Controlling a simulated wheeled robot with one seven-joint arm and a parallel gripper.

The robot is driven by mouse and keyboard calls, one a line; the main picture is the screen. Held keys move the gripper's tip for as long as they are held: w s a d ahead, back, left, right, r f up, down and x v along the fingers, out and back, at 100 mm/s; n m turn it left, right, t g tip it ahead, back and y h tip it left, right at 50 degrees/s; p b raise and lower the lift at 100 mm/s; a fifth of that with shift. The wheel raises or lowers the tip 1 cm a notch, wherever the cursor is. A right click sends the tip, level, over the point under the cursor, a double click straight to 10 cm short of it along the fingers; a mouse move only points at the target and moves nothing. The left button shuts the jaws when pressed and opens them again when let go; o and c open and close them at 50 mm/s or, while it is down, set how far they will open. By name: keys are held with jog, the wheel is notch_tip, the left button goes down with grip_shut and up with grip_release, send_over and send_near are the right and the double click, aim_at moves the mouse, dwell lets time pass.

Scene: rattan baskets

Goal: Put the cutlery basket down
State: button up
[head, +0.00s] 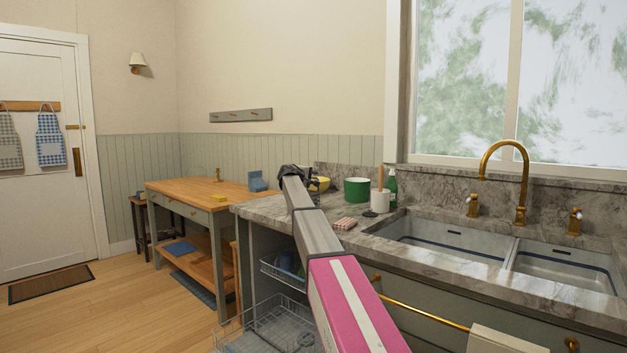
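My arm reaches forward from the bottom of the head view, over the left end of the stone counter. My gripper (292,170) is a small dark shape at its far end. Its fingers are too small and too covered by the arm to tell whether they are open or shut, or hold anything. I cannot make out a cutlery basket for certain. A small blue object (257,183) stands on the right end of the wooden table, left of my gripper; I cannot tell what it is.
The wooden table (188,188) has free room on its top. Wire racks (272,325) stand pulled out below the stone counter (268,209). A green pot (357,189), a yellow bowl (322,184), a green bottle (391,184) and a pink-striped item (345,224) stand near the sink (455,239).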

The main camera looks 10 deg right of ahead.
jog(key=v, duration=1.1)
jog(key=shift+s, duration=0.2)
jog(key=shift+a+r, duration=0.1)
jog(key=shift+a, duration=0.05)
